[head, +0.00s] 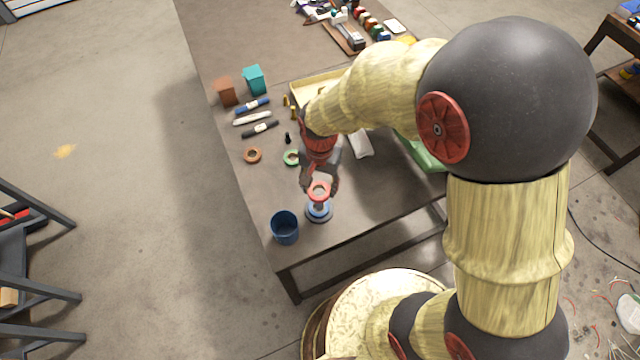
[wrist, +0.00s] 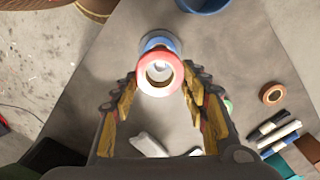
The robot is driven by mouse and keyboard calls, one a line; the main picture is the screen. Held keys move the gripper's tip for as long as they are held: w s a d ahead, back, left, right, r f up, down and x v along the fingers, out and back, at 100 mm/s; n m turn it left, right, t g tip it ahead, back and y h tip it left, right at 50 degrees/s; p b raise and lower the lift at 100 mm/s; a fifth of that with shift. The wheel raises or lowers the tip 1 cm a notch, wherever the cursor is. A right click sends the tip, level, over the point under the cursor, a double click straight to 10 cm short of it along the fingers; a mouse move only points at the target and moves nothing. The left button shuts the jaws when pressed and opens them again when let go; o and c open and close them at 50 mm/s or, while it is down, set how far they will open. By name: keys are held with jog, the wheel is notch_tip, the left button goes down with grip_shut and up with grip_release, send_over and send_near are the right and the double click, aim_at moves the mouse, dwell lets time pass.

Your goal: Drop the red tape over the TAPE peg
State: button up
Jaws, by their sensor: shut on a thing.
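The red tape (head: 319,188) is a small ring held between the fingertips of my gripper (head: 320,182). In the wrist view the red tape (wrist: 160,78) sits flat between the two fingertips of the gripper (wrist: 160,82). The peg stand (head: 319,212) has a round blue base and is just below the tape in the head view. In the wrist view its blue part (wrist: 160,42) shows just beyond the tape. The tape hides most of the peg, and I cannot tell whether its hole is around the peg tip. No TAPE lettering is readable.
A blue cup (head: 285,228) stands left of the peg, near the table edge. An orange ring (head: 252,156), a green ring (head: 291,158) and several markers (head: 252,118) lie farther back. The table (head: 245,190) is clear between the cup and the orange ring.

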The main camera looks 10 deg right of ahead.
jog(key=shift+f, duration=0.45)
dwell(0.4)
jog(key=o, duration=1.1)
jog(key=shift+r, duration=0.1)
notch_tip(320, 180, up, 12)
dwell(0.6)
